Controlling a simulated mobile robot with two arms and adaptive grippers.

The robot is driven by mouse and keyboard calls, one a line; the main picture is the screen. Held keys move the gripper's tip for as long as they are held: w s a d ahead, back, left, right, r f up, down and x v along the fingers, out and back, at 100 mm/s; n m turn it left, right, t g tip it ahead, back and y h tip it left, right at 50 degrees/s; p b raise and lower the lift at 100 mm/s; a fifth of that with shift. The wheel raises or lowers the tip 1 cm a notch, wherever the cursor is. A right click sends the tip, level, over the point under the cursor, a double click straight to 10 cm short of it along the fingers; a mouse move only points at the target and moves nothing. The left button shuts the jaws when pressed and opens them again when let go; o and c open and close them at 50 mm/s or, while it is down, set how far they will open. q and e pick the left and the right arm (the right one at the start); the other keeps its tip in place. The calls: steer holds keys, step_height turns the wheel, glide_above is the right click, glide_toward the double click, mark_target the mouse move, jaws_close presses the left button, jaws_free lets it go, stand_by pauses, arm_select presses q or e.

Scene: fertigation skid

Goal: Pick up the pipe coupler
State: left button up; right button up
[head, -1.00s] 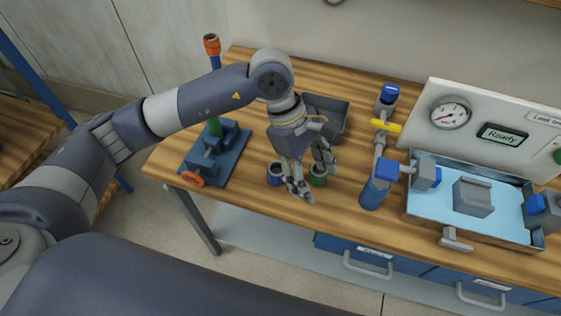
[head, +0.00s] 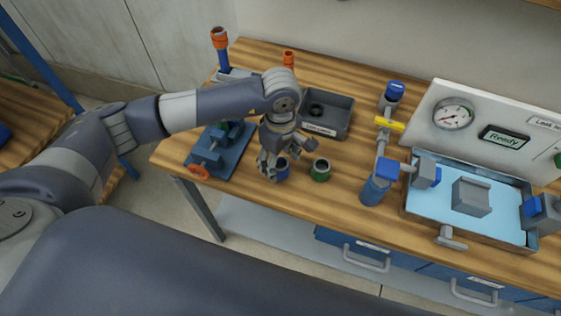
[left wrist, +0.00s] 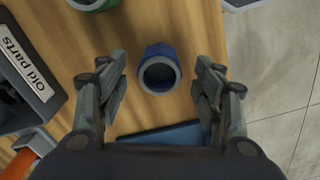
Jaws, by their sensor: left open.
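Two short couplers stand on the wooden bench, one blue (head: 283,171) and one green (head: 320,170). Which one the task means, I cannot tell. My left gripper (head: 269,168) is open and empty, right by the blue coupler, and partly hides it in the head view. In the left wrist view the blue coupler (left wrist: 159,71) stands upright with its round opening towards the camera, between and slightly beyond the open fingers (left wrist: 161,88). The green coupler (left wrist: 93,3) is cut off at the top edge there. My right gripper is not in view.
A grey "old parts" bin (head: 338,127) stands behind the couplers. A blue vise (head: 232,151) is at the left. A pipe assembly with a yellow valve (head: 389,125) and a blue tray (head: 418,205) with a gauge panel (head: 480,125) stand to the right.

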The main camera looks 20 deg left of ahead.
arm_select(q)
steer(key=shift+f, duration=1.3)
steer(key=c, duration=1.1)
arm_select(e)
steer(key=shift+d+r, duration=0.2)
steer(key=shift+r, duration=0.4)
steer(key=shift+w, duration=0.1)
arm_select(q)
steer(key=shift+r, duration=0.2)
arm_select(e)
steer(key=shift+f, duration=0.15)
